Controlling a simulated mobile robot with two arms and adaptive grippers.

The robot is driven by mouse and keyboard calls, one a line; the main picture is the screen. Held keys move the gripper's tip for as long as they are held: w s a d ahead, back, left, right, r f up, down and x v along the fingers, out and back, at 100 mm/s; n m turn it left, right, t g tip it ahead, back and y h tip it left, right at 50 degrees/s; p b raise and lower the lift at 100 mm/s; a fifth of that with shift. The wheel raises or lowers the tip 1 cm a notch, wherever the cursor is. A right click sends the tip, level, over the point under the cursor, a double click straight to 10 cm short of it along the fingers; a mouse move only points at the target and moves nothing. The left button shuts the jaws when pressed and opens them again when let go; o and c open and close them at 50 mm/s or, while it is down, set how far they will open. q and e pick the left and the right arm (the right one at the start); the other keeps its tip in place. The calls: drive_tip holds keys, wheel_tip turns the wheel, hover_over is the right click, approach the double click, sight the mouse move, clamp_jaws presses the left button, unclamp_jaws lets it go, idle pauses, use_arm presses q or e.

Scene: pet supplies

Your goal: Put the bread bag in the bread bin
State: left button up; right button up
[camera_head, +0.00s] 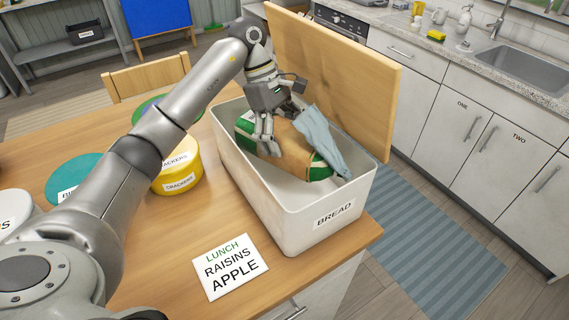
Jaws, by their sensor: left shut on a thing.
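The bread bin (273,231) is a white rectangular box labelled BREAD, standing on the wooden table with its top open. The bread bag (299,158) is brown and green with a pale blue loose end (320,142). It lies inside the bin, toward the back and right, with its lower side hidden by the bin wall. My left gripper (267,148) reaches down into the bin from above and is shut on the bag. The fingers partly cover the bag's left part. My right gripper is not in view.
A wooden panel (350,80) stands upright behind the bin. A yellow crackers tin (178,168) and a teal-lidded tin (75,178) stand left of it. A card (230,267) reading LUNCH RAISINS APPLE lies in front. A counter with a sink (508,60) is at the right.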

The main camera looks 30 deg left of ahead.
use_arm(q)
wheel_tip(320, 180, down, 5)
drive_tip(key=shift+r+p, duration=0.2)
drive_tip(key=shift+p, duration=0.35)
drive_tip(key=shift+f, duration=0.35)
wheel_tip(320, 180, down, 4)
drive_tip(key=shift+f+p, duration=0.1)
drive_tip(key=shift+p, duration=0.6)
drive_tip(key=shift+w, duration=0.1)
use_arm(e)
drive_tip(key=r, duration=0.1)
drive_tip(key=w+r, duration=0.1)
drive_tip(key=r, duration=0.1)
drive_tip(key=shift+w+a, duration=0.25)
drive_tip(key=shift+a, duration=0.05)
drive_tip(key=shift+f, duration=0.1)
use_arm(q)
drive_tip(key=shift+f, duration=0.15)
drive_tip(key=o, duration=1.3)
drive_tip(key=shift+o, duration=0.2)
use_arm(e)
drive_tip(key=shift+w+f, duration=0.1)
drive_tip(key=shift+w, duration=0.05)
